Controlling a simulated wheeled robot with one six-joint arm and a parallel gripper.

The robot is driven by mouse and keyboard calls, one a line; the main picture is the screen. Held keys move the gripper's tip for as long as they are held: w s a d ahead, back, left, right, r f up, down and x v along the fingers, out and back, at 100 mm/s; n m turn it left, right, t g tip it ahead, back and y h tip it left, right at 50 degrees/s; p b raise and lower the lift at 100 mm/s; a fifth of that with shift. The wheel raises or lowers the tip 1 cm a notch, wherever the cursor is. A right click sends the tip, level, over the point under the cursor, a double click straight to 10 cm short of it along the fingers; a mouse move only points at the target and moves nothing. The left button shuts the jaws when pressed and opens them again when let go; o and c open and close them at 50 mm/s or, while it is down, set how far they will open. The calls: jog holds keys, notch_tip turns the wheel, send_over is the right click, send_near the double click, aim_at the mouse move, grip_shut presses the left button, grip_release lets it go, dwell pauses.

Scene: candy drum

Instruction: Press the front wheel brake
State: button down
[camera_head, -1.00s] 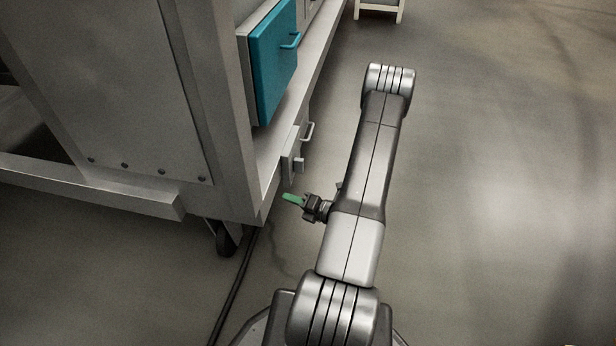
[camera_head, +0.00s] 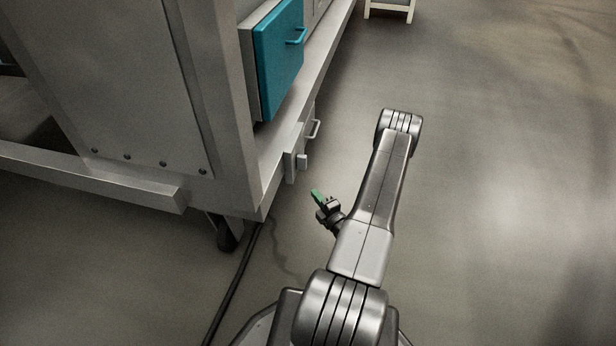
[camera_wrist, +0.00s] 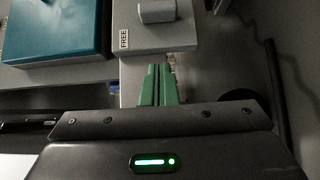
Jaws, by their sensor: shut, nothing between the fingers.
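A dark caster wheel (camera_head: 228,236) stands under the near corner of the grey machine frame in the head view. I cannot make out a brake pedal on it. My gripper (camera_head: 317,195) is shut and empty, its green fingertips pointing up and left. It is apart from the frame, over the floor to the right of the wheel. In the wrist view the green fingers (camera_wrist: 160,84) are together, just below a grey panel (camera_wrist: 172,38) with a "FREE" label and a grey block (camera_wrist: 157,11). Whether they touch anything is unclear.
A teal drawer front (camera_head: 279,58) sticks out of the machine's side. Below it is a small grey panel with a block (camera_head: 302,161) and a handle (camera_head: 315,128). A black cable (camera_head: 234,290) runs along the floor. The floor to the right is clear.

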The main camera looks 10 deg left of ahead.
jog(key=b, duration=0.3)
send_near(299, 164)
jog(key=a, duration=0.4)
jog(key=w, duration=0.3)
jog(key=shift+w+d+b, duration=0.1)
jog(key=shift+w+b, duration=0.05)
jog(key=shift+b, duration=0.25)
jog(key=shift+w, duration=0.45)
